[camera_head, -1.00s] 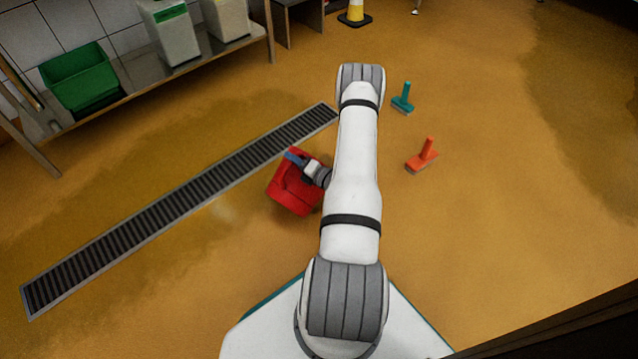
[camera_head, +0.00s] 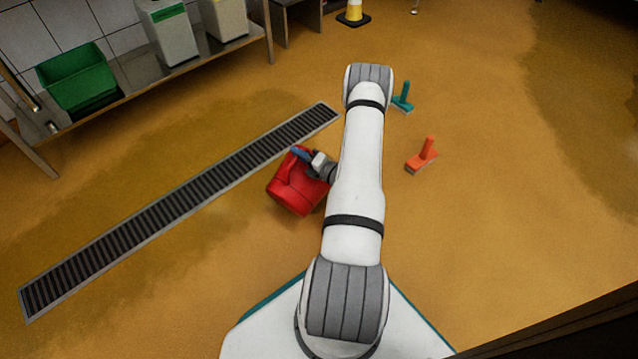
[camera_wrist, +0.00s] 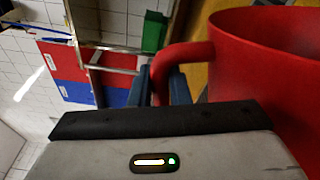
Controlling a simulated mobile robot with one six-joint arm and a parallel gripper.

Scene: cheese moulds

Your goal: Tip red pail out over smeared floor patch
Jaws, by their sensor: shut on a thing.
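The red pail (camera_head: 296,192) is held beside my arm, just right of the floor drain; it looks tilted in the head view. Its rim and wall fill the right of the wrist view (camera_wrist: 285,60). My gripper (camera_head: 305,156) is shut on the pail's handle; in the wrist view the curved red handle passes between the fingers (camera_wrist: 163,88). What is inside the pail is hidden. Darker, smeared-looking floor (camera_head: 190,125) spreads along the far side of the drain, and another dark area (camera_head: 590,110) lies at the right.
The slotted floor drain (camera_head: 180,207) runs diagonally left of the pail. An orange scrubber (camera_head: 422,158) and a teal scrubber (camera_head: 403,100) lie right of my arm. A steel bench with a green bin (camera_head: 80,78) stands upper left. The floor at right is clear.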

